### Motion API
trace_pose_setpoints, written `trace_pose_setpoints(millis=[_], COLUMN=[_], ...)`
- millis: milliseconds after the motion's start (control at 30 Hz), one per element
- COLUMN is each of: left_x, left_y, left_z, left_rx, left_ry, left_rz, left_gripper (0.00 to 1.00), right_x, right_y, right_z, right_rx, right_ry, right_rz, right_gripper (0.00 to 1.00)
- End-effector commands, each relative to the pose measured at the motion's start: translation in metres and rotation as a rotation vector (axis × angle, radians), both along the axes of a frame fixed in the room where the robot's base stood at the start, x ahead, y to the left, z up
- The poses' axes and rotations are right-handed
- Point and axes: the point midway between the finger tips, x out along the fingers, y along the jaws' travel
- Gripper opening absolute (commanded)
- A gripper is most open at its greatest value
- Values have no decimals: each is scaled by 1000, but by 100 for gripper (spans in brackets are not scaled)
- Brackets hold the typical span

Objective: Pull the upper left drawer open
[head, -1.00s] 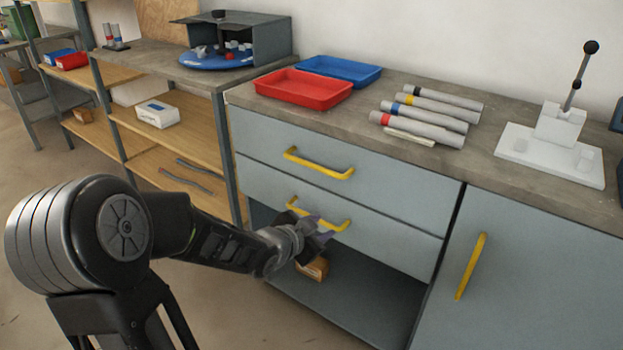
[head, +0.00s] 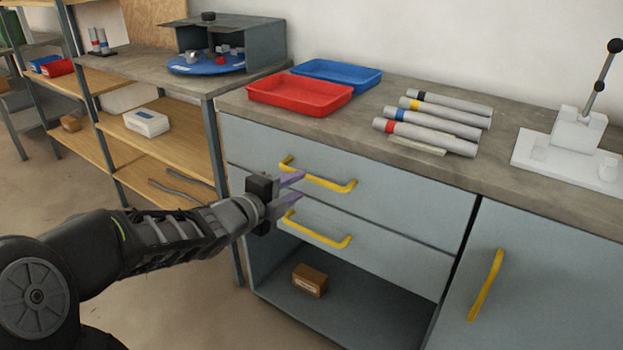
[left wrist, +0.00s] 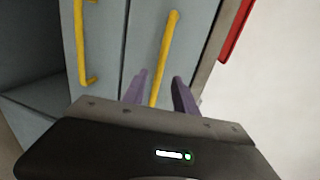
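The upper left drawer (head: 400,190) is a grey-blue front under the worktop and looks shut. Its yellow bar handle (head: 330,181) runs across the front. My left gripper (head: 298,187) is open and empty, in front of the drawers near the left part of this handle. In the left wrist view the upper handle (left wrist: 168,45) runs down into the gap between my two purple-grey fingers (left wrist: 161,85). I cannot tell how deep it lies between them. My right gripper is out of view.
The lower drawer handle (head: 318,233) is close below my gripper. Under it is an open compartment with a brown box (head: 310,280). A red tray (head: 300,95), a blue tray (head: 340,72) and several grey cylinders stand on the worktop. A cabinet door handle (head: 486,285) is to the right.

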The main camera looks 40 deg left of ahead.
Motion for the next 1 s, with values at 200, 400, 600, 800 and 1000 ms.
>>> trace_pose_setpoints(millis=[200, 400, 600, 800, 1000], left_x=[31, 59, 68, 68, 68], left_y=[0, 1, 1, 1, 1], left_z=[-10, -14, -15, -14, -14], left_rx=[-1, -1, -2, -2, -2], left_ry=[3, 2, 0, 0, 0], left_rz=[-1, -1, 1, 1, 1], left_gripper=[34, 34, 34, 34, 18], right_x=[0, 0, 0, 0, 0], right_y=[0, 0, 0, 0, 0], right_z=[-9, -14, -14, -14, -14], right_rx=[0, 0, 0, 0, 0], right_ry=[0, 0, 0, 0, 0], right_rz=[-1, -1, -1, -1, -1], right_gripper=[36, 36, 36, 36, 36])
